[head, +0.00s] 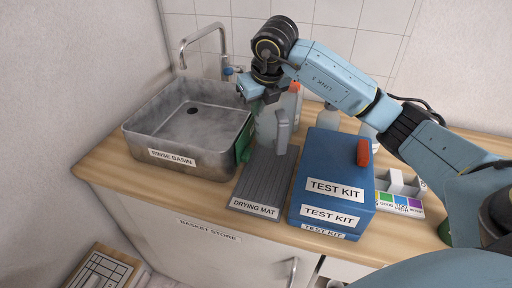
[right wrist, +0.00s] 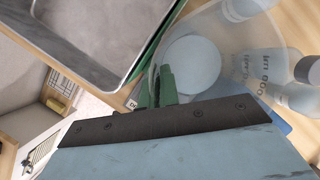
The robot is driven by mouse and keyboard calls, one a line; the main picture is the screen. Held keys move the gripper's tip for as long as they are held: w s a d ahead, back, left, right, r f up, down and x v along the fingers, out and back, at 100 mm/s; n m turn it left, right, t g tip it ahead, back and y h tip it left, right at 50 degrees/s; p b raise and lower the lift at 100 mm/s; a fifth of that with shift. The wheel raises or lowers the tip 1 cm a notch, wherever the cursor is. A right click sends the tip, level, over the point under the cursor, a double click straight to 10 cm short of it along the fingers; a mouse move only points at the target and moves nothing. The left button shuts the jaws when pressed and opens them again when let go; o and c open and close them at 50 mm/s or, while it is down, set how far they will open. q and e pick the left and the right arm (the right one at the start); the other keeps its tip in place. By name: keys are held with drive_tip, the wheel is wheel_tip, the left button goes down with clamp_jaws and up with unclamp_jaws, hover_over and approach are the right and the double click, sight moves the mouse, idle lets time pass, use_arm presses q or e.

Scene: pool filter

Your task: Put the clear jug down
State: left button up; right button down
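The clear jug (head: 266,124) is a see-through vessel with a grey handle (head: 282,132), upright at the back end of the dark drying mat (head: 262,185). Whether its base touches the mat or counter is hidden. My right gripper (head: 252,92) is at the jug's upper left side. In the right wrist view its green fingers (right wrist: 155,88) are close together at the edge of the jug (right wrist: 190,60), seemingly pinching its wall. I see the jug's pale round base through it. My left gripper is not in view.
The metal rinse basin (head: 188,120) stands left of the mat, with a green item (head: 244,142) at its side. The blue test kit box (head: 333,175) stands right. Bottles (head: 328,117) stand behind, and a tray with coloured labels (head: 402,200) is farther right.

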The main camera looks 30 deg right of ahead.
sight(258, 132)
drive_tip(key=f, duration=0.3)
drive_tip(key=shift+s, duration=0.25)
drive_tip(key=shift+f, duration=0.45)
drive_tip(key=shift+w+f, duration=0.1)
drive_tip(key=shift+f, duration=1.9)
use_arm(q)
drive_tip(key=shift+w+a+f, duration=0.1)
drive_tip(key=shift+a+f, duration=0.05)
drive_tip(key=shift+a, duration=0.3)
use_arm(e)
drive_tip(key=c, duration=2.1)
unclamp_jaws()
drive_tip(key=shift+f+b, duration=0.15)
drive_tip(key=shift+b, duration=0.15)
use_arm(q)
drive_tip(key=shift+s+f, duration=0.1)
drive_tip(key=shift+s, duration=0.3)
use_arm(e)
drive_tip(key=o, duration=0.5)
